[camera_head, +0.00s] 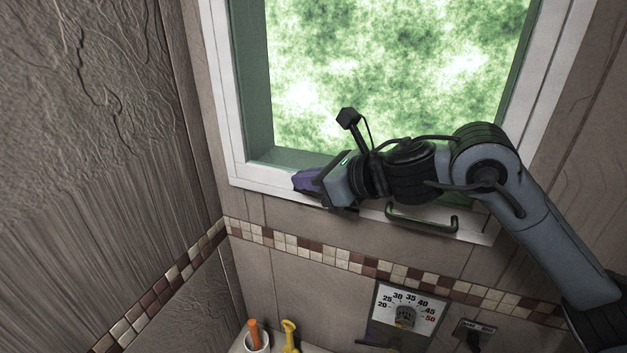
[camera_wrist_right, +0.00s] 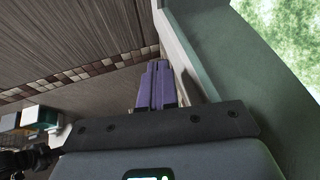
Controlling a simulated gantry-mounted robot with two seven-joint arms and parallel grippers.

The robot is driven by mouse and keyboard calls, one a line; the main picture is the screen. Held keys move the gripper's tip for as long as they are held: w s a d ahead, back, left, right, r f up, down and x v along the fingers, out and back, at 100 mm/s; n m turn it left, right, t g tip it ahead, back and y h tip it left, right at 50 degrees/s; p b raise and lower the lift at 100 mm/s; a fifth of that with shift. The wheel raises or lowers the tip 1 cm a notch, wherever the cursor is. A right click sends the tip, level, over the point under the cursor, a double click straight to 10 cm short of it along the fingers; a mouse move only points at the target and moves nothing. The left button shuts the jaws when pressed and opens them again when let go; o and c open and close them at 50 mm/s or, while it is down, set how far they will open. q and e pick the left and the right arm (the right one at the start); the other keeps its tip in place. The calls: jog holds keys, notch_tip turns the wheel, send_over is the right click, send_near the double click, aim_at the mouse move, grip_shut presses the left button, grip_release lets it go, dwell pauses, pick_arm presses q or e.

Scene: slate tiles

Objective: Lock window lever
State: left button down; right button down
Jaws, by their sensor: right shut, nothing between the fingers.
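The window (camera_head: 395,75) has a white outer frame (camera_head: 216,90) and a green inner frame. A dark bar-shaped handle (camera_head: 422,222), which may be the lever, is on the lower part of the frame, right of my right gripper and partly behind my right arm. My right gripper (camera_head: 299,182) has purple fingers and is at the lower left of the window frame, apart from the handle. In the right wrist view its fingers (camera_wrist_right: 157,84) are together with nothing between them, beside the white frame edge. Whether they touch the frame I cannot tell. My left gripper is not in view.
Below the window, a dial panel (camera_head: 405,308) and a socket with a plug (camera_head: 475,334) are on the tiled wall. A cup (camera_head: 256,343) with an orange item and a yellow item (camera_head: 290,335) stand at the bottom. The left wall is bare.

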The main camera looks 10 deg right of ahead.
jog(key=shift+w+a+f+b, duration=0.1)
jog(key=shift+a+f+b, duration=0.05)
jog(key=shift+f+b, duration=0.2)
jog(key=shift+r, duration=0.15)
dwell(0.4)
jog(key=s+a+r+p, duration=0.1)
jog(key=s+r, duration=0.2)
jog(key=r, duration=1)
jog(key=shift+a+r, duration=0.2)
jog(key=shift+a, duration=0.05)
